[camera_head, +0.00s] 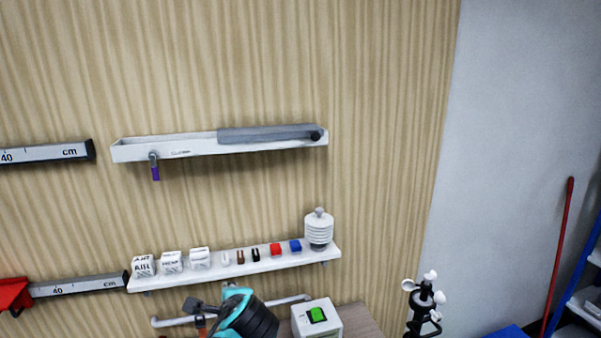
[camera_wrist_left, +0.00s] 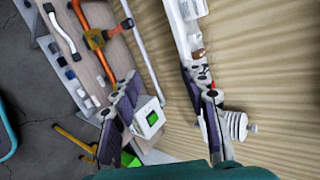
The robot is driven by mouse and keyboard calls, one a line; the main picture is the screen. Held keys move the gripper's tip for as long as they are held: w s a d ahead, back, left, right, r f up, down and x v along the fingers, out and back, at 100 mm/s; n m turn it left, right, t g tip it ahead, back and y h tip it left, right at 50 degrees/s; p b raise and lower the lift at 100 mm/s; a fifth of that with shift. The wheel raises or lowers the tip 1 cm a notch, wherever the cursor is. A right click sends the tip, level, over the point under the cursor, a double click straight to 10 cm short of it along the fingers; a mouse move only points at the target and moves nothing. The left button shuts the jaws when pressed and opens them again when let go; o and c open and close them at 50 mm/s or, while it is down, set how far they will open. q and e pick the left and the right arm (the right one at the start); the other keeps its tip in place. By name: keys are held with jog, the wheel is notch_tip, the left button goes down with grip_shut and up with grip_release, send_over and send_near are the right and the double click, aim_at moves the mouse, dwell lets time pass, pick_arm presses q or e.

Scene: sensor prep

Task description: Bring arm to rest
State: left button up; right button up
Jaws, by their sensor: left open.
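My right gripper is in neither view.
The shelf (camera_head: 285,262) holds several small blocks and a white ribbed sensor shield (camera_head: 319,230). A white box with a green button (camera_head: 317,316) stands below it. A black anemometer (camera_head: 424,308) is at the right. A grey-white wall tray (camera_head: 190,148) hangs above.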

pick_arm(q)
jog(key=s+f+n+g+h+b, duration=0.1)
jog(key=s+f+n+b, duration=0.3)
jog(key=f, duration=0.5)
jog(key=s+a+f+n+h+b, duration=0.1)
jog(key=s+f+n+b, duration=0.3)
jog(key=f, duration=0.6)
jog(key=s+a+f+n+g+h+b, duration=0.1)
jog(key=s+f+n+h+b, duration=0.1)
jog(key=s+f+n+b, duration=0.2)
jog(key=s+f+n, duration=0.3)
jog(key=s+f, duration=0.2)
jog(key=f, duration=0.1)
jog(key=shift+s+n+g+h, duration=0.3)
jog(key=shift+h, duration=0.1)
jog(key=shift+a, duration=0.1)
